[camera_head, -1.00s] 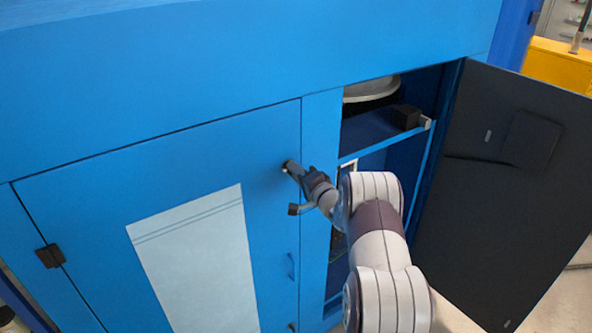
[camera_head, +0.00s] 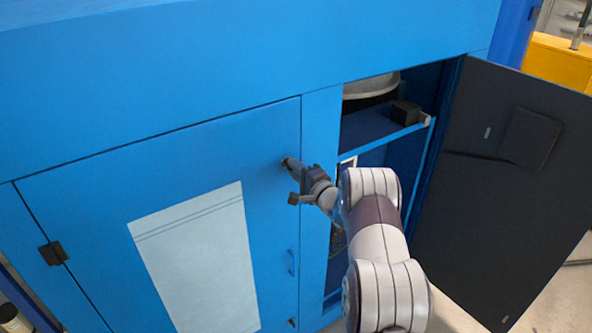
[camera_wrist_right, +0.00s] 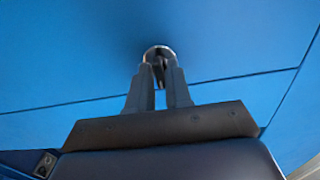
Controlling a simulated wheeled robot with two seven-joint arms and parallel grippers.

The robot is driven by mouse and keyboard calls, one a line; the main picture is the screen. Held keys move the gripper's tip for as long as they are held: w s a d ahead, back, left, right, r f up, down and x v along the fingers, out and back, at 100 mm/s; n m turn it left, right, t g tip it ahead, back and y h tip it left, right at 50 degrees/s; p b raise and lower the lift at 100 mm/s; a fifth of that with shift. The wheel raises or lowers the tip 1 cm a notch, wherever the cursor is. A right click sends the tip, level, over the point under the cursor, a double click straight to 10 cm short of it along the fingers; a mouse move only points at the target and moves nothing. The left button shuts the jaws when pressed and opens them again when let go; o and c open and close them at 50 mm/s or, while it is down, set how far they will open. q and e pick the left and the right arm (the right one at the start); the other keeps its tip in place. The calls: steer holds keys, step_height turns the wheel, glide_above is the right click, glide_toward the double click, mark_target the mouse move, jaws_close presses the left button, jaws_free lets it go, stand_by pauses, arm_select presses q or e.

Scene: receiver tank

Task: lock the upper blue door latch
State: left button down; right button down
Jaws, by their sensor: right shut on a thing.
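The blue door (camera_head: 90,190) at the left is closed flush with the cabinet front and carries a pale panel. Its upper latch (camera_head: 287,162) is a small dark knob near the door's upper right corner. My right gripper (camera_head: 291,168) is at this latch, its fingers shut on it. In the right wrist view the latch (camera_wrist_right: 158,52) shows a round metallic rim, with both fingertips (camera_wrist_right: 159,72) at it. The fingers hide part of the latch, and its exact turn angle cannot be told. My left gripper is not in view.
A blue handle (camera_head: 291,263) and a lower latch (camera_head: 291,323) sit below on the same door. A dark door (camera_head: 500,190) stands open at the right, beside a shelf (camera_head: 375,138) with a black block (camera_head: 406,113). A black hinge (camera_head: 53,253) is at the left.

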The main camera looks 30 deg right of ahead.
steer(key=shift+d+r, duration=0.1)
steer(key=c, duration=1.2)
jaws_free()
steer(key=s+b, duration=0.1)
steer(key=s, duration=0.3)
steer(key=s+b, duration=0.1)
steer(key=s, duration=0.3)
steer(key=s+d+b, duration=0.1)
steer(key=s+b, duration=0.1)
steer(key=s, duration=0.2)
steer(key=shift+s, duration=0.35)
